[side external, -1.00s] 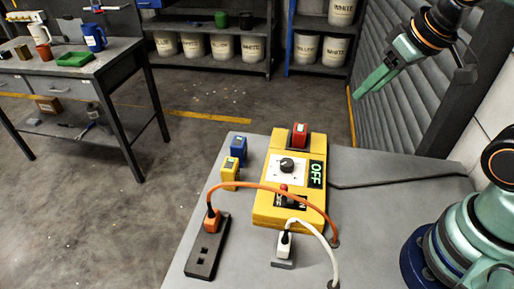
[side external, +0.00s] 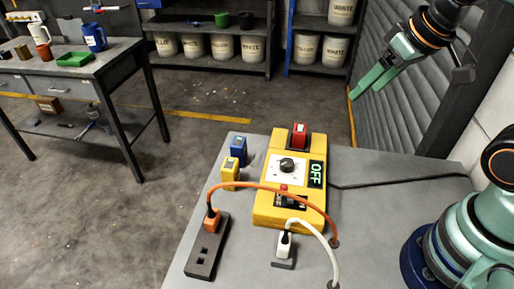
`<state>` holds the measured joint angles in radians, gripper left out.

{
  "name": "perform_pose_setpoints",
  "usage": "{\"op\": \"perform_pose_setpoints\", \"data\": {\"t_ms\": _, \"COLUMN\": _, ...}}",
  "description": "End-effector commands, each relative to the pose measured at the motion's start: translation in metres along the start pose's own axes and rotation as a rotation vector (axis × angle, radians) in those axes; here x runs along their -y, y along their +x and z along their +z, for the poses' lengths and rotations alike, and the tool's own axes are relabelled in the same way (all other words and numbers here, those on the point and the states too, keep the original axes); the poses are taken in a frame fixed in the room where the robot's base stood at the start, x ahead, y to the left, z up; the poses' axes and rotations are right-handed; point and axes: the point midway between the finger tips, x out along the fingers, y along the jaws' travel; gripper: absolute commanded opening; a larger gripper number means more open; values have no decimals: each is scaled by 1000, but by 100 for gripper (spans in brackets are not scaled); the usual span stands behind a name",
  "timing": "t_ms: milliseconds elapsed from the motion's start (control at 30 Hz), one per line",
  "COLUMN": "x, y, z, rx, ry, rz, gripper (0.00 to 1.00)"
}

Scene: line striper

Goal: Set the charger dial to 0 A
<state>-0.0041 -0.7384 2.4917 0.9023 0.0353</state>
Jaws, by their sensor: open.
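The yellow charger (side external: 262,213) sits on the grey table. Its black dial (side external: 287,165) is on a white plate on the upper face; the pointer setting is too small to read. A display (side external: 316,174) beside the dial reads OFF in green. A red part (side external: 299,135) stands at the charger's far end, and a small red knob or lever (side external: 283,188) sits below the dial. My gripper (side external: 366,92) is open and empty, high at the upper right, well away from the charger.
An orange cable (side external: 265,188) arches over the charger from an orange plug in a black socket strip (side external: 203,255). A white plug (side external: 284,245) with a white cable stands in front. Blue (side external: 238,150) and yellow (side external: 230,170) blocks stand left. The grey table (side external: 375,190) is mostly clear at right.

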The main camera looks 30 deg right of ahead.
Motion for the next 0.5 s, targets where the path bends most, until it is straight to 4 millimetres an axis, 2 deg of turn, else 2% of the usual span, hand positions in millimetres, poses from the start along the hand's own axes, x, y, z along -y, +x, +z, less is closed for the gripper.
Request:
{"op": "perform_pose_setpoints", "data": {"t_ms": 167, "x": 10, "y": 6, "z": -7, "rx": 55, "ry": 223, "rz": -6, "gripper": 72}}
{"op": "perform_pose_setpoints", "data": {"t_ms": 500, "x": 42, "y": 27, "z": -26, "rx": 200, "ry": 907, "rz": 64, "gripper": 72}}
